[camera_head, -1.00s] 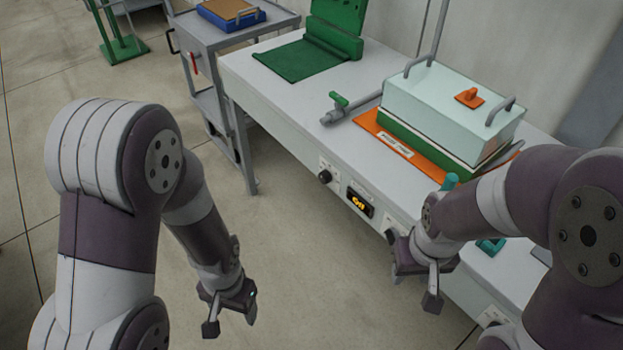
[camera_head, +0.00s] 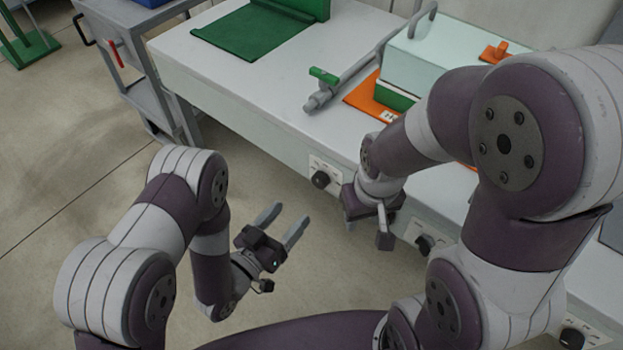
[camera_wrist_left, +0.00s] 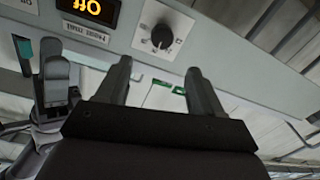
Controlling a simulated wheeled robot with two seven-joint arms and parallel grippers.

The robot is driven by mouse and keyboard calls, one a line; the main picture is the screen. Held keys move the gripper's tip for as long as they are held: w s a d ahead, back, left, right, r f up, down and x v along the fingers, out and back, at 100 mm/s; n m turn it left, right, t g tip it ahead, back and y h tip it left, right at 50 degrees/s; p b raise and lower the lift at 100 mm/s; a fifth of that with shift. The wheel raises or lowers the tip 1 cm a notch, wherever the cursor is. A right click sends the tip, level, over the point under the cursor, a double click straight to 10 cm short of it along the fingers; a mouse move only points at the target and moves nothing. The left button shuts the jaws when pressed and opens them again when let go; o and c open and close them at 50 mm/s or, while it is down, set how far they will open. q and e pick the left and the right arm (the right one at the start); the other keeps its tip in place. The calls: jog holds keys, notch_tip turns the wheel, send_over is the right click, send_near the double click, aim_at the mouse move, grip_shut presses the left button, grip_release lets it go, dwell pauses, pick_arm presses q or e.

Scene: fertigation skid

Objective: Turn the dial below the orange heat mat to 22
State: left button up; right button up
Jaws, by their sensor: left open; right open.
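The orange heat mat (camera_head: 365,98) lies on the bench under a pale lidded box, partly hidden by my right arm. On the bench's front panel are a black dial (camera_head: 320,179) left of the mat and another (camera_head: 424,244) further right. My left gripper (camera_head: 284,222) is open and empty, pointing toward the panel. In the left wrist view, a dial (camera_wrist_left: 162,36) shows beyond my open fingers (camera_wrist_left: 157,75), apart from them. A lit orange display (camera_wrist_left: 90,10) appears inverted, seeming to read OFF. My right gripper (camera_head: 370,232) is open in front of the panel between the two dials.
A green mat (camera_head: 255,32) and a grey pipe with a green handle (camera_head: 323,76) are on the bench top. A grey cart (camera_head: 150,60) stands at the left. Another dial (camera_head: 572,338) is low at the right. Floor before the bench is clear.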

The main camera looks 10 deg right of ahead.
aim_at(317, 183)
pick_arm(q)
jog(key=b+x, duration=0.1)
jog(key=x, duration=1)
jog(key=shift+a, duration=0.1)
jog(key=c, duration=1.1)
